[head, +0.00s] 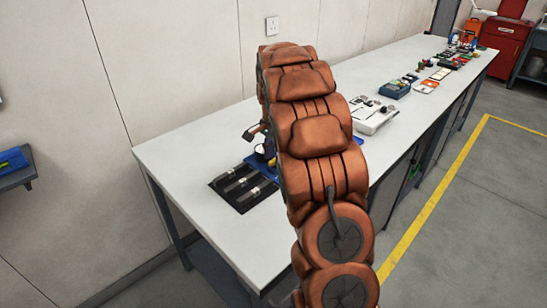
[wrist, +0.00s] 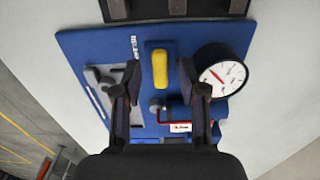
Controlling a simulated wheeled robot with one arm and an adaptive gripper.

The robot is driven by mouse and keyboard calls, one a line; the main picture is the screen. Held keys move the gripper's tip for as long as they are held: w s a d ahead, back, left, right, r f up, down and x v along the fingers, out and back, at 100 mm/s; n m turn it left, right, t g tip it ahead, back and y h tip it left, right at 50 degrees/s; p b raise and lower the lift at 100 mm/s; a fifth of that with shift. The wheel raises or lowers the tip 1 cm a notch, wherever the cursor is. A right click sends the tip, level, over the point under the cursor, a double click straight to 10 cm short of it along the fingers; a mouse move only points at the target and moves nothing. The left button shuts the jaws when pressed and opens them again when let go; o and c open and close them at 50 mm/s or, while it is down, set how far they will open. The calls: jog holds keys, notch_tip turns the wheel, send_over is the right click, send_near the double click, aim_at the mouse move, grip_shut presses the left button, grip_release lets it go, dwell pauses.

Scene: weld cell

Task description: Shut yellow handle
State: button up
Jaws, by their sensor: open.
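In the wrist view the yellow handle (wrist: 160,69) is an upright rounded bar on a blue board (wrist: 95,50). My gripper (wrist: 158,75) is open, with one dark finger on each side of the handle. Gaps show between the fingers and the handle, so it is not gripped. I cannot tell how far the fingertips are above the board. In the head view my arm hides the handle and most of the blue board, and the gripper is mostly hidden behind it.
A round white gauge (wrist: 222,77) with a red needle sits right of the right finger. A grey metal part (wrist: 100,80) lies on the left. A black tray (head: 243,187) with several tools lies on the white bench (head: 190,150). A white device (head: 372,115) stands farther along.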

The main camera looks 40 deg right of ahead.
aim_at(273, 161)
notch_tip(273, 161, up, 11)
jog(key=shift+r, duration=0.15)
dwell(0.4)
dwell(0.5)
jog(key=s+a+r+n+g+p, duration=0.1)
jog(key=s+a+n, duration=0.7)
jog(key=s+a, duration=0.9)
jog(key=s+a+f+n, duration=0.3)
jog(key=s+a+n, duration=0.1)
jog(key=s, duration=0.5)
jog(key=s+a+f+n+p, duration=0.1)
jog(key=s+a+f+n, duration=0.2)
jog(key=s, duration=0.7)
jog(key=shift+s+a+f+n+g, duration=0.2)
jog(key=shift+a+n+g, duration=0.2)
jog(key=shift+a+n, duration=0.6)
